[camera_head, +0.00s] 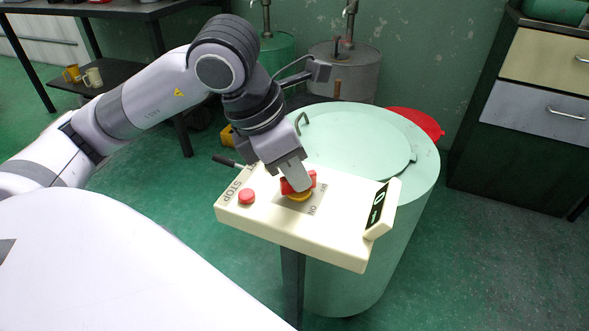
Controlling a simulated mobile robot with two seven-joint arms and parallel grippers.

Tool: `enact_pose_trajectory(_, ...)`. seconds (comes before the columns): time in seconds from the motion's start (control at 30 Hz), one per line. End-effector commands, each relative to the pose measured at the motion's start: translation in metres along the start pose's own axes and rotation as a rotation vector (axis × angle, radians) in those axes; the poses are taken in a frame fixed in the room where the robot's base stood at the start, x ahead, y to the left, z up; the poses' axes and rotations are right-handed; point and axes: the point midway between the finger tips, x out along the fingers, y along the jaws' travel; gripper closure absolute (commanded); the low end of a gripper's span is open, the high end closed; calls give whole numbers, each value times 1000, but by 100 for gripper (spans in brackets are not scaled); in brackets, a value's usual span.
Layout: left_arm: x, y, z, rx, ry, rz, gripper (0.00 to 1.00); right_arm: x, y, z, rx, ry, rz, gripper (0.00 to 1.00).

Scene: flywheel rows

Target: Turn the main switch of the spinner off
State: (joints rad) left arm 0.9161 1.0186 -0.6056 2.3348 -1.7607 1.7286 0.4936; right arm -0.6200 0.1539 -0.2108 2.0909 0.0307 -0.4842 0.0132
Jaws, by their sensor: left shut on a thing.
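The spinner (400,225) is a pale green drum with a closed lid. In front of it a cream control panel (335,232) stands on a dark post. The main switch (298,192) is a red handle on a yellow base, beside OFF and ON lettering too small to read surely. My left gripper (297,183) comes down from above and is shut on the red handle, hiding part of it. Which way the handle points is hard to tell. A red round button (246,197) marked STOP sits left of the switch. My right gripper is not in view.
A small display (377,211) stands up at the panel's right end. A dark lever (226,161) sticks out at its left rear. Drawers (540,105) stand at the right, a dark table (110,8) at the back left. Green floor is free at the lower right.

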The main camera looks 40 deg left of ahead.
Motion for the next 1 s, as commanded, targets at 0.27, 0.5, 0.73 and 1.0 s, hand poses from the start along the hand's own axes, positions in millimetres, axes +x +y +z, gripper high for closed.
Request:
enact_pose_trajectory(0.27, -1, 0, 0, -54, 2, 25, 100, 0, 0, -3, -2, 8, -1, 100)
enact_pose_trajectory(0.5, -1, 0, 0, -61, 2, 27, 100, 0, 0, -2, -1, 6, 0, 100)
enact_pose_trajectory(0.73, 0, 0, 0, -62, 2, 26, 70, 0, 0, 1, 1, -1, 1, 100)
enact_pose_trajectory(1.0, 0, 0, 0, -59, 1, 25, 61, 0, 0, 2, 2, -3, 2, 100)
